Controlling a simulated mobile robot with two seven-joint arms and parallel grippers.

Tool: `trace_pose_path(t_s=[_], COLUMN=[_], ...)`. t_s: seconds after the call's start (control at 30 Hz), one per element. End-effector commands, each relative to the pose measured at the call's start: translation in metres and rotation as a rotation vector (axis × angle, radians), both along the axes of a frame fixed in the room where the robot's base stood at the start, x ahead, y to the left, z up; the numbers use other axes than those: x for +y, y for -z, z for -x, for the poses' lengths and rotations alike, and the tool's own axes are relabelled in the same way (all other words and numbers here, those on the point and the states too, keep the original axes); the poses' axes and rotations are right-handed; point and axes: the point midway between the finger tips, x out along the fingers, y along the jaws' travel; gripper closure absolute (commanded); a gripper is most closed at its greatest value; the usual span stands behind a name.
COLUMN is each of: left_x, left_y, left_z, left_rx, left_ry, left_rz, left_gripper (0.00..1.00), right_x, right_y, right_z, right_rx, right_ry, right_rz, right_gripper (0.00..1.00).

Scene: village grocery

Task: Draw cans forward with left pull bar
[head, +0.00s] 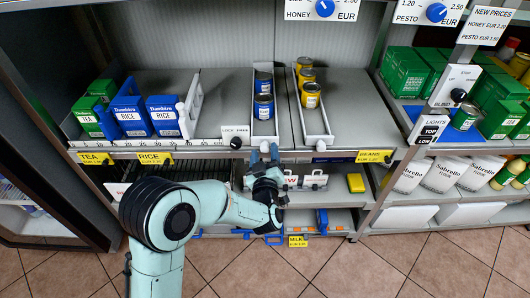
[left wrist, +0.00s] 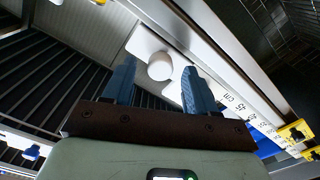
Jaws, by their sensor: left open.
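My left gripper (head: 264,152) is open just below the front end of the left tray. In the left wrist view, a pale round knob (left wrist: 160,66) on a white plate (left wrist: 145,43) shows between the open fingers (left wrist: 157,88). I cannot tell whether the fingers touch it. The pull bar itself is not clearly told apart in the head view. My right gripper is not in view.
Rice packs (head: 163,116) and green tea boxes (head: 88,123) stand at the left of the shelf, beside a white divider (head: 190,105). A small plate with a black knob (head: 236,142) sits left of the gripper.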

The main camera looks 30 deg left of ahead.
Motion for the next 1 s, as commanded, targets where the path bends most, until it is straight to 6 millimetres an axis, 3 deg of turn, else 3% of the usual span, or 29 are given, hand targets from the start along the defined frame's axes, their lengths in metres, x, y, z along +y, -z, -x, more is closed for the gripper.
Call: trace_pose_path(t_s=[0.43,0.6,1.0], left_x=[0.0064,0.0062,0.0061], left_y=[0.0002,0.0001,0.0004], left_z=[-0.0102,-0.0100,-0.0099], left_rx=[0.001,0.001,0.001], left_ry=[0.000,0.000,0.000], left_rz=[0.000,0.000,0.000], left_gripper=[0.43,0.98,1.00], right_x=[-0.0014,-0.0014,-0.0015], right_y=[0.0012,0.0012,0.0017], right_z=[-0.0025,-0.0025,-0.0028], right_rx=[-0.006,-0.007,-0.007], right_ry=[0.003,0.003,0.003], right_rz=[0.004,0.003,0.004], right_gripper=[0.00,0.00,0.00])
